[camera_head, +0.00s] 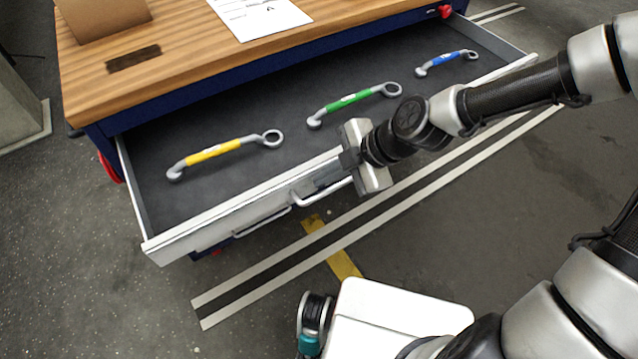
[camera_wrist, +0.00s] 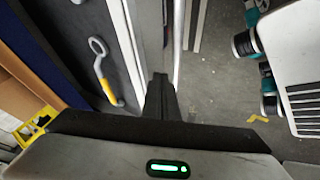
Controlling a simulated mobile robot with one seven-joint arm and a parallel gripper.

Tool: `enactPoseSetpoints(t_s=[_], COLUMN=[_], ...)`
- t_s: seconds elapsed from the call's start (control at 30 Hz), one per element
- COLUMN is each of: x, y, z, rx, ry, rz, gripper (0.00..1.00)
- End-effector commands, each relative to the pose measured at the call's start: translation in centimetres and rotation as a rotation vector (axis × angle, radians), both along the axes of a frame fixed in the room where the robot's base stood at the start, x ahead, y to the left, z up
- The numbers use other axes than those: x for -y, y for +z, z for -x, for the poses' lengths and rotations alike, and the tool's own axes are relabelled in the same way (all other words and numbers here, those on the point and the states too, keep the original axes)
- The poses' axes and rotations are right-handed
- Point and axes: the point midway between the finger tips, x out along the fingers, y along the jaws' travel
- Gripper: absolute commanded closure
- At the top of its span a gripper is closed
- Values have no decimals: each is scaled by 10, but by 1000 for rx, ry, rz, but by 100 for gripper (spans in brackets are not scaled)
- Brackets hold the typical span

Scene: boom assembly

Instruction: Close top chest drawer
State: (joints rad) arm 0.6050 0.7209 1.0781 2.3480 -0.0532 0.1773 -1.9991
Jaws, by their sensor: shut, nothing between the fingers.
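The top chest drawer (camera_head: 170,245) is pulled far out from the blue chest (camera_head: 112,127) under the wooden top. Its pale front panel carries handle bars (camera_head: 262,222) on the outside. My gripper (camera_head: 322,178) is at the drawer's front panel, near the middle, with its fingers shut and nothing between them. In the wrist view the dark fingers (camera_wrist: 160,95) point along the drawer's front edge (camera_wrist: 148,40). They look very close to it; I cannot tell whether they touch.
Yellow (camera_head: 214,152), green (camera_head: 348,102) and blue (camera_head: 442,62) wrenches lie inside the drawer. A paper sheet (camera_head: 258,14) and a cardboard box (camera_head: 100,14) are on the wooden top (camera_head: 180,50). The striped floor in front of the drawer is clear.

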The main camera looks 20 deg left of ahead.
Motion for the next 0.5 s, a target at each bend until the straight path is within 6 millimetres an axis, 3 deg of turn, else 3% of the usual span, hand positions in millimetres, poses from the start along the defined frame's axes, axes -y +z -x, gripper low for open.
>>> enactPoseSetpoints(t_s=[0.13,0.5], x=[-11,-14], y=[-14,-18], z=[0,-1], rx=[0,1], ry=[1,-1], rz=[-1,0], gripper=[100,100])
